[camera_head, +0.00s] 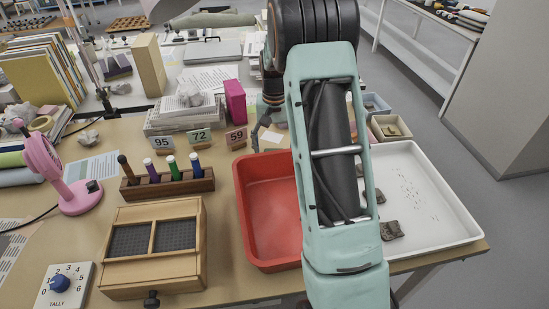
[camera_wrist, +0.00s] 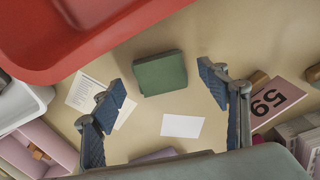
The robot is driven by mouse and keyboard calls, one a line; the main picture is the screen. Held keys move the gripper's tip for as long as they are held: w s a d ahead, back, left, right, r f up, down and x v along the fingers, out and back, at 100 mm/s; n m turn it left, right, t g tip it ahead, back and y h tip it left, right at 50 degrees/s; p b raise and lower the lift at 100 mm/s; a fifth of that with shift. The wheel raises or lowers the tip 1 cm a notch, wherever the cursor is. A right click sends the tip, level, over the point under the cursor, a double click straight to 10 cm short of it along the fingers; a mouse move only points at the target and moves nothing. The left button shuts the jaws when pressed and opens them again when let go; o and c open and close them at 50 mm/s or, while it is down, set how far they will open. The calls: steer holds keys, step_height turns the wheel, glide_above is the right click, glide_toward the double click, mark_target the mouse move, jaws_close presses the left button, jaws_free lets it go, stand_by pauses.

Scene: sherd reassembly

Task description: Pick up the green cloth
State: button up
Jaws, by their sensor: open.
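The green cloth (camera_wrist: 160,74) shows in the wrist view as a small, folded, roughly square pad lying flat on the tan table. My gripper (camera_wrist: 164,84) is open and empty, with one blue-padded finger on the left and one on the right. The cloth appears between and a little beyond the fingertips, apart from both; the exact height above it is hard to tell. Part of my gripper (camera_head: 262,132) shows there behind the red tray.
The red tray (camera_wrist: 85,45) lies close beside the cloth. A white card (camera_wrist: 182,126) and a printed sheet (camera_wrist: 84,92) lie near it. The 59 card (camera_wrist: 277,103) stands at right. The head view shows a marker rack (camera_head: 168,183) and a white tray (camera_head: 435,200) with sherds.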

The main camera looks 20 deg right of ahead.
steer(key=shift+f, duration=0.45)
steer(key=c, duration=1.1)
steer(key=shift+c, duration=0.2)
steer(key=shift+r, duration=0.1)
steer(key=shift+r, duration=0.55)
steer(key=s+d+r+p, duration=0.2)
steer(key=s+d+r, duration=0.2)
steer(key=d+r, duration=0.7)
steer(key=shift+s+d+r, duration=0.15)
steer(key=shift+d+r, duration=0.25)
steer(key=shift+d, duration=0.75)
